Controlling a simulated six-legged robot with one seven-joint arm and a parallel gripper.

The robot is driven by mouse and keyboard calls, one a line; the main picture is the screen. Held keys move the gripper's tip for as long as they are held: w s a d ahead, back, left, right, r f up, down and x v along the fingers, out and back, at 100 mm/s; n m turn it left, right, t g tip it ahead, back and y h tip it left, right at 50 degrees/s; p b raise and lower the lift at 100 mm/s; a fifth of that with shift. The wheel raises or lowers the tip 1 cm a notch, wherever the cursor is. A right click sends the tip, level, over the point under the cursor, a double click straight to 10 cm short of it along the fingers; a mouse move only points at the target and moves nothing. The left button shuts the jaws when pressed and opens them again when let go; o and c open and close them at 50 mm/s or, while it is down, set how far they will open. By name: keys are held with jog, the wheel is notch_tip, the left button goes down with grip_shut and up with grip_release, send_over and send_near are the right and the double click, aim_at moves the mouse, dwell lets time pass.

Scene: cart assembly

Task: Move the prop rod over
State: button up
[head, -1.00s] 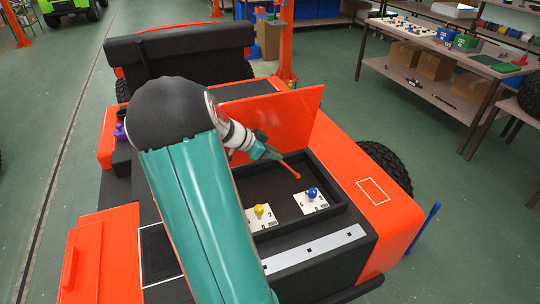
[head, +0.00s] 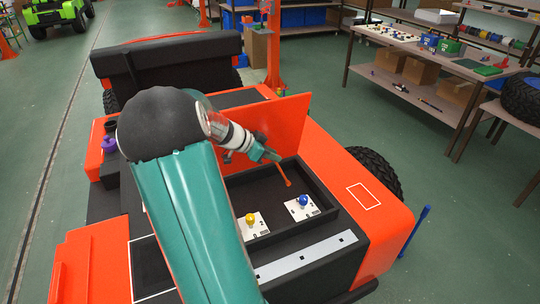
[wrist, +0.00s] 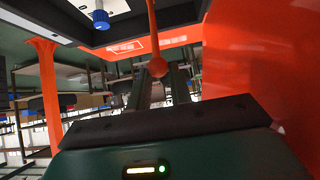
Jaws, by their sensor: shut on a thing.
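The prop rod (head: 281,173) is a thin orange rod with a small rounded end, inside the black-lined bay of the orange cart (head: 385,228). My gripper (head: 270,156) is shut on the prop rod near its upper part, and the rod slants down to the right. The wrist view shows the prop rod (wrist: 152,25) with an orange ball (wrist: 157,67) close to my gripper's fingers (wrist: 158,88). I cannot tell whether its far end touches the bay floor. An upright orange panel (head: 285,125) stands right behind my gripper.
In the bay, a blue knob (head: 303,200) and a yellow knob (head: 250,219) sit on white plates. A black rim (head: 325,190) encloses the bay. A blue upright handle (head: 416,230) stands at the right. A workbench (head: 440,65) lies beyond open floor.

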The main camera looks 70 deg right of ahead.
jog(key=shift+s+d+r, duration=0.3)
jog(key=shift+s+d, duration=0.35)
jog(key=shift+s+d+r, duration=0.25)
jog(key=shift+s+d, duration=0.4)
jog(key=shift+c, duration=0.2)
jog(key=o, duration=0.8)
jog(key=v, duration=1.3)
jog(key=shift+w+a+r, duration=0.2)
jog(key=shift+w+a, duration=0.05)
